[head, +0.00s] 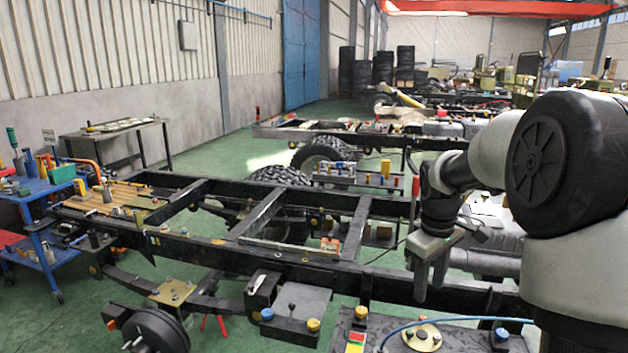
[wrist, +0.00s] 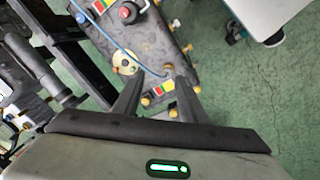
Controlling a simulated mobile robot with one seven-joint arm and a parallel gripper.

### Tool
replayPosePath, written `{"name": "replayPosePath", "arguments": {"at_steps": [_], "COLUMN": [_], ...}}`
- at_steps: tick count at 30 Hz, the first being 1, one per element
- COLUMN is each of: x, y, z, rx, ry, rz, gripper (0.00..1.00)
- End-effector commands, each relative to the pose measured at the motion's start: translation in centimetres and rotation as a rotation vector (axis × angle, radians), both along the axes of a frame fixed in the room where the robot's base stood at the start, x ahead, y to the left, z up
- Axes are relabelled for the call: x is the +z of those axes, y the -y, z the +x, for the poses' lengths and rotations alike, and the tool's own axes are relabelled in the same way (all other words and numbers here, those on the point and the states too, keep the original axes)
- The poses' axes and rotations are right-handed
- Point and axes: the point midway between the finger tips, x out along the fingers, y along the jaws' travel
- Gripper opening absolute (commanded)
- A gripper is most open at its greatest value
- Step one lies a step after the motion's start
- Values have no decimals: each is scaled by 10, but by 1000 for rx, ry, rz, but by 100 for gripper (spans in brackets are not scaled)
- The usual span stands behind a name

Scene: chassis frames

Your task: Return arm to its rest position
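My gripper (head: 428,272) hangs at the end of my arm on the right side of the head view. It points down, beside and above the black chassis frame (head: 330,262). In the wrist view, my gripper (wrist: 158,96) shows two dark fingers spread apart with nothing between them. Below them lies a dark panel (wrist: 160,45) with coloured knobs and a blue cable. My arm is bent, with its large dark joint near the camera.
A blue tool cart (head: 40,225) stands at the left. A grey bench (head: 118,130) is against the wall. A second chassis (head: 330,133) with tyres stands behind. The dark panel (head: 470,340) with blue cable lies at the bottom front.

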Motion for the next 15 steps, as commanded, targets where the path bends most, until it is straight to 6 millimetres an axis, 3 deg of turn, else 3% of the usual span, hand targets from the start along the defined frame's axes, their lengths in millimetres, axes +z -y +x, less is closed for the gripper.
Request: {"name": "replayPosePath", "arguments": {"at_steps": [1,6,12,15], "x": [39,125,191,207], "y": [-11,-46,-79,-91], "z": [-15,-80,-165,-203], "rx": [-25,-160,-327,-402], "ry": [31,138,269,320], "rz": [-10,-2,73,131], "gripper": [39,39,39,39]}}
